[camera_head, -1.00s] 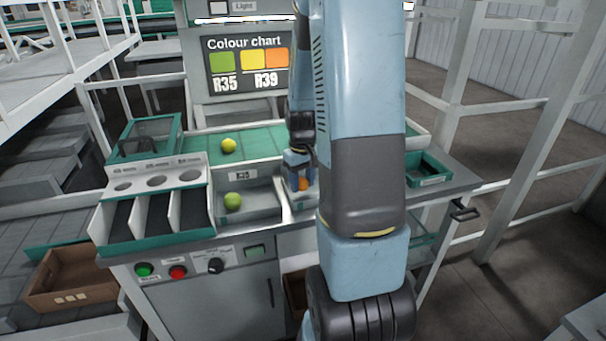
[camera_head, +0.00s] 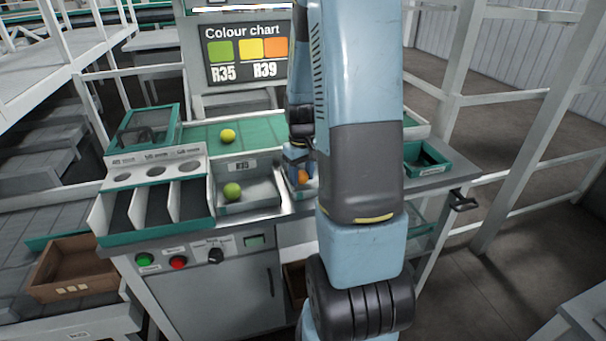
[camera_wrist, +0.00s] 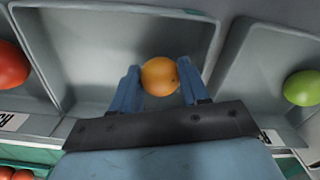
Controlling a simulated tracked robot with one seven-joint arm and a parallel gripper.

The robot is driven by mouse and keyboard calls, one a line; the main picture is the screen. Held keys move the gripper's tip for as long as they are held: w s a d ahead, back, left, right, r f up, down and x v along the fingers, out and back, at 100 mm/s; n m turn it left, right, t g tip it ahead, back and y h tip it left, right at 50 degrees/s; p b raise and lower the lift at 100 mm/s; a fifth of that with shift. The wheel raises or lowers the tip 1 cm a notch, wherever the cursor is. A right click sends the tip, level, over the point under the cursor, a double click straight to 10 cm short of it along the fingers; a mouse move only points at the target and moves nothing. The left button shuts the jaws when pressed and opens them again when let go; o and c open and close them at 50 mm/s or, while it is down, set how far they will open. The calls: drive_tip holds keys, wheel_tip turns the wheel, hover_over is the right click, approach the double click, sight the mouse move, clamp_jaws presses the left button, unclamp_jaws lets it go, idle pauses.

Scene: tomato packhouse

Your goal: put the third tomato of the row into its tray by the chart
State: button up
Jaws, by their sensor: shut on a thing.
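An orange tomato (camera_wrist: 160,76) is held between the two fingers of my gripper (camera_wrist: 159,84). In the wrist view it shows inside the outline of a grey tray (camera_wrist: 92,62); I cannot tell whether it touches the tray floor. In the head view the orange tomato (camera_head: 304,176) shows low between the blue fingers, and my arm hides much of that tray. The colour chart (camera_head: 247,55) stands behind, with a green swatch over R35 and yellow and orange swatches by R39. A green tomato (camera_head: 232,191) lies in the neighbouring tray (camera_head: 262,197) labelled R35.
A yellow-green tomato (camera_head: 227,136) lies on the green mat (camera_head: 200,134). A red tomato (camera_wrist: 10,66) lies in the compartment beyond the tray wall. A slotted sorter (camera_head: 155,208) stands at left, a teal bin (camera_head: 427,157) at right.

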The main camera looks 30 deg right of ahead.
drive_tip(key=shift+f, duration=0.45)
idle(0.3)
drive_tip(key=o, duration=0.8)
drive_tip(key=shift+o, duration=0.2)
drive_tip(key=shift+c, duration=0.3)
drive_tip(key=shift+c, duration=1.2)
drive_tip(key=shift+r, duration=3.5)
